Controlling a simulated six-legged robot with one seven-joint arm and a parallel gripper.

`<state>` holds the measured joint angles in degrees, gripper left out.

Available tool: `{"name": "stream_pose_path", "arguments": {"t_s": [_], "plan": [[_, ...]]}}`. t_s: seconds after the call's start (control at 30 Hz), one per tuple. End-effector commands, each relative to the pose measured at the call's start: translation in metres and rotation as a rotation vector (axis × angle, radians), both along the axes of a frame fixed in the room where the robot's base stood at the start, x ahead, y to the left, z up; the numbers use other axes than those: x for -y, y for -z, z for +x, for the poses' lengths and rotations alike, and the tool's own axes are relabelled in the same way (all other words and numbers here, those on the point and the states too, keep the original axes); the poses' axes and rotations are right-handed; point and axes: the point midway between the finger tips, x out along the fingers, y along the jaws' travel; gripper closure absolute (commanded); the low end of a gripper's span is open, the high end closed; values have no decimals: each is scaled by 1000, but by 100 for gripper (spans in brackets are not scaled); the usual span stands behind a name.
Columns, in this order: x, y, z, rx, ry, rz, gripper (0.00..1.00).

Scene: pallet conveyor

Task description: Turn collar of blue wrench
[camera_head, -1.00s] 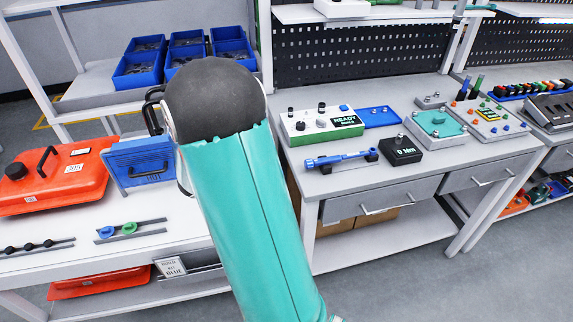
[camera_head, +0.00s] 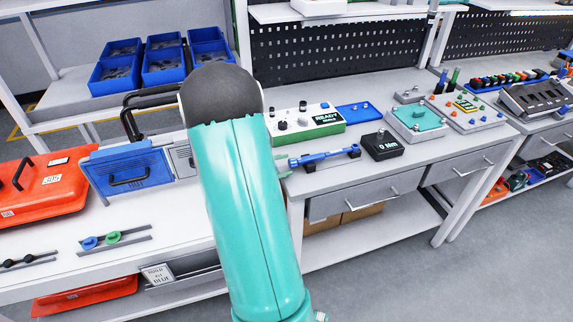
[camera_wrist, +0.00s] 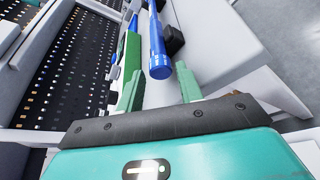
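The blue wrench (camera_head: 327,156) lies across dark supports near the front edge of the grey bench, left of the black "0 Nm" box (camera_head: 383,146). In the wrist view, the rounded end of the wrench's blue handle (camera_wrist: 158,50) shows ahead between the two green fingers of my gripper (camera_wrist: 158,88). My gripper is open and empty, with a visible gap on both sides of the handle. In the head view my teal arm hides most of the gripper. The collar cannot be made out clearly.
A white and green "READY" box (camera_head: 302,125) stands behind the wrench. A blue tray (camera_head: 360,113) and a teal-topped fixture (camera_head: 417,118) sit farther right. A blue case (camera_head: 127,168) and an orange case (camera_head: 40,190) stand left. Open floor lies in front.

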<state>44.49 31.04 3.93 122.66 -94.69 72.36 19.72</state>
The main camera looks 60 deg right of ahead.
Motion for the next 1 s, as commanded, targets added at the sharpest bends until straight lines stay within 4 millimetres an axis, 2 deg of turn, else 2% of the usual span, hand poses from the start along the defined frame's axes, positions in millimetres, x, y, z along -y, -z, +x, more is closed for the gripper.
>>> {"name": "stream_pose_path", "arguments": {"t_s": [0.2,0.47,0.63,0.67,1.0], "plan": [[16,6,-7,0,-2,1,64],[18,6,-8,1,-3,0,64],[18,6,-8,1,-3,0,93],[18,6,-8,1,-3,0,96],[18,5,-7,-26,-3,25,96]]}}
